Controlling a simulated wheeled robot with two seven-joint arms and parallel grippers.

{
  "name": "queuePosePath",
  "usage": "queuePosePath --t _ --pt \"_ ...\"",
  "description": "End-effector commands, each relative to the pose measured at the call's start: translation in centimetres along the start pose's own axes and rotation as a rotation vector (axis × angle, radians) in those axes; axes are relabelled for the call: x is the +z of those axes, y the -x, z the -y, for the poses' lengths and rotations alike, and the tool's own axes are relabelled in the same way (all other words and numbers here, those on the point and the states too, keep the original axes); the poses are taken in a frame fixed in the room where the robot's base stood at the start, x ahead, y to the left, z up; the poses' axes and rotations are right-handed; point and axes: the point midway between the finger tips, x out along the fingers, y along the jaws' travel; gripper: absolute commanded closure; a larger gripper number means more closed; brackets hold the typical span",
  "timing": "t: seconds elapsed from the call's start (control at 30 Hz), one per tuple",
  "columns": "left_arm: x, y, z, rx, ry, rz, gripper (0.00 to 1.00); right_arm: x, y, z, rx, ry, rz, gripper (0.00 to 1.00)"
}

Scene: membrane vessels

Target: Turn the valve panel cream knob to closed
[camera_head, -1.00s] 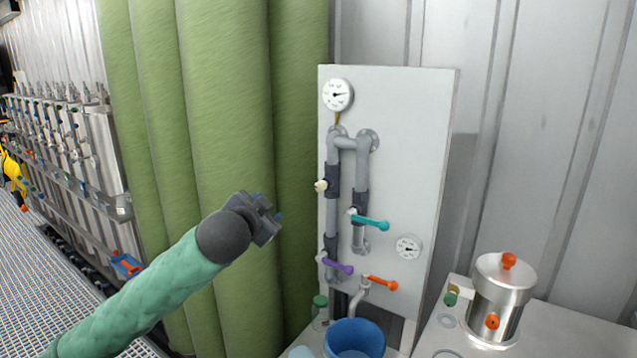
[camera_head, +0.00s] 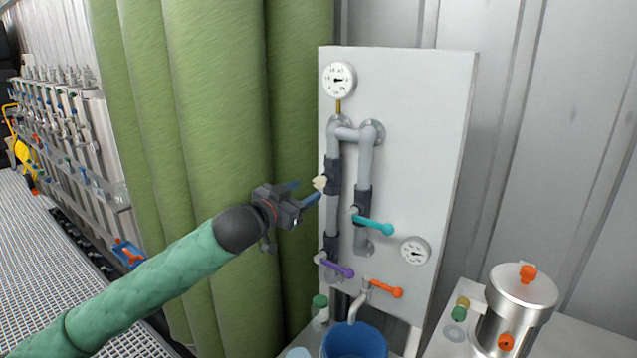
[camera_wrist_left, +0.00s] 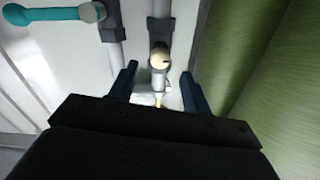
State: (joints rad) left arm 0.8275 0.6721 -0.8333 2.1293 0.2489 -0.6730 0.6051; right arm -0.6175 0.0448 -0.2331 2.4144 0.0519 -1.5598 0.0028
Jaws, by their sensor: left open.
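The cream knob (camera_head: 320,183) sits on the left grey pipe of the white valve panel (camera_head: 425,150). In the left wrist view the cream knob (camera_wrist_left: 160,58) shows as a round face with a small dark mark, ahead of and between the lines of the two fingers. My left gripper (camera_head: 308,191) is open and points at the knob from the left, its fingertips close to it. In the left wrist view my left gripper's fingers (camera_wrist_left: 158,72) are apart with nothing held between them. I cannot tell whether a fingertip touches the knob. My right gripper is not in view.
A teal lever (camera_head: 374,226), a purple lever (camera_head: 338,268) and an orange lever (camera_head: 384,288) stick out from the panel near the knob. A blue bucket (camera_head: 355,342) stands below. Green curtains (camera_head: 215,110) hang at left. A metal vessel (camera_head: 518,305) stands at right.

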Motion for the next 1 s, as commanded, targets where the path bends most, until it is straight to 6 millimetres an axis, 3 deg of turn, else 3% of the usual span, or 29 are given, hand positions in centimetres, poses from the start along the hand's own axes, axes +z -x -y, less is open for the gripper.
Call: queuePosePath --t 0.4,0.83,0.87,1.0 --pt "-0.1 -5.6 0.1 -0.002 -0.002 0.002 0.51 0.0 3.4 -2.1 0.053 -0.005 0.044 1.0" --pt "0.0 -6.7 0.1 -0.002 -0.003 0.001 0.51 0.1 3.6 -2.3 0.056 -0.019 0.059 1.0" --pt "0.0 -6.7 0.1 -0.002 -0.003 0.001 0.53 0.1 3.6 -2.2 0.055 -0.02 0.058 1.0" --pt "0.0 -6.7 0.1 -0.002 -0.003 0.002 0.81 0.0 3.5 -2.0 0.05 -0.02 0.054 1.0"
